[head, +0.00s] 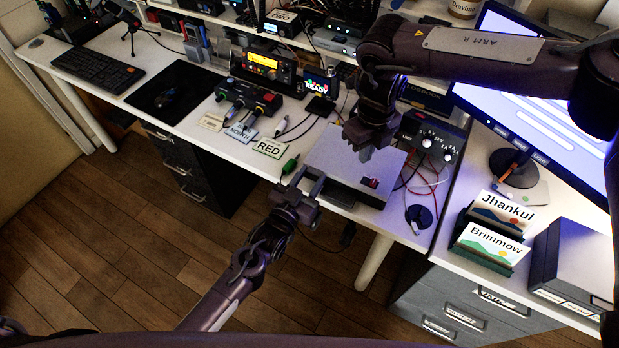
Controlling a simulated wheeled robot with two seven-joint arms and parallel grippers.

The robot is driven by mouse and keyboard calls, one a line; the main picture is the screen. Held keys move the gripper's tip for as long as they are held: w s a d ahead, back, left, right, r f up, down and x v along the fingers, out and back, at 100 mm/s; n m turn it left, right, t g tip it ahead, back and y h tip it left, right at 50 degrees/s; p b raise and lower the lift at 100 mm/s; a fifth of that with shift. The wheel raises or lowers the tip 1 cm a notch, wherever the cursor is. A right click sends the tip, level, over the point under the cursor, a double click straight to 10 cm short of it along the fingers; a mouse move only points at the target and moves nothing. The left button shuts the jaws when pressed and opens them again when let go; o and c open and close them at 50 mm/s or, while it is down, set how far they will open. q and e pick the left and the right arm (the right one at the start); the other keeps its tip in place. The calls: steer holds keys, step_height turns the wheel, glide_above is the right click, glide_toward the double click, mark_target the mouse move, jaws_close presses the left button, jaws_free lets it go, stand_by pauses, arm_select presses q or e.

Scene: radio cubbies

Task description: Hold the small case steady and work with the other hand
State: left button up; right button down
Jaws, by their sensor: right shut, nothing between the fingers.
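The small case (333,162) is a flat silver-grey box lying at the front edge of the white desk, with a small dark and red patch on its front right. My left gripper (308,179) is at the case's front left corner, reaching up from below. Its fingers look spread, but whether they grip the case edge is unclear. My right gripper (366,153) points down over the top of the case, shut and empty. Whether its tips touch the lid is unclear. The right arm and gripper hide the case's back part.
A black knob box (430,138) with red wires stands close on the right. Card holders (487,245) and a monitor (535,110) are further right.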

arm_select(q)
steer(key=o, duration=0.5)
steer(key=shift+c, duration=0.2)
